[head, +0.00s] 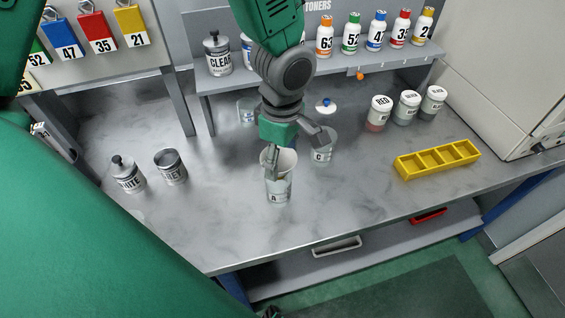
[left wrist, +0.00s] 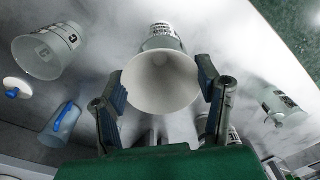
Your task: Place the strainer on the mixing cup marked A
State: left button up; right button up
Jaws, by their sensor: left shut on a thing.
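The strainer (head: 284,157) is a white cone, and my left gripper (head: 290,158) is shut on it. In the left wrist view the strainer (left wrist: 160,85) shows its wide round mouth between the two fingers (left wrist: 163,90). Mixing cup A (head: 279,192) is a translucent cup standing upright on the bench, directly below the strainer in the head view. The strainer overlaps the cup's rim; I cannot tell whether it rests there. A labelled cup (left wrist: 161,38) shows behind the strainer in the left wrist view. My right gripper is not in view.
Mixing cup C (head: 322,154) stands close to the right of the gripper. A white and a grey can (head: 171,167) stand left. A yellow tray (head: 438,159) and several small jars (head: 379,113) are right. The shelf (head: 345,79) holds bottles. The bench front is clear.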

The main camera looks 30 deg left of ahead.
aim_at(279, 167)
pick_arm(q)
jog(key=shift+f, duration=0.75)
jog(key=shift+s+f, duration=0.2)
jog(key=shift+f, duration=0.15)
jog(key=shift+f, duration=0.1)
jog(key=shift+f, duration=0.15)
jog(key=o, duration=0.8)
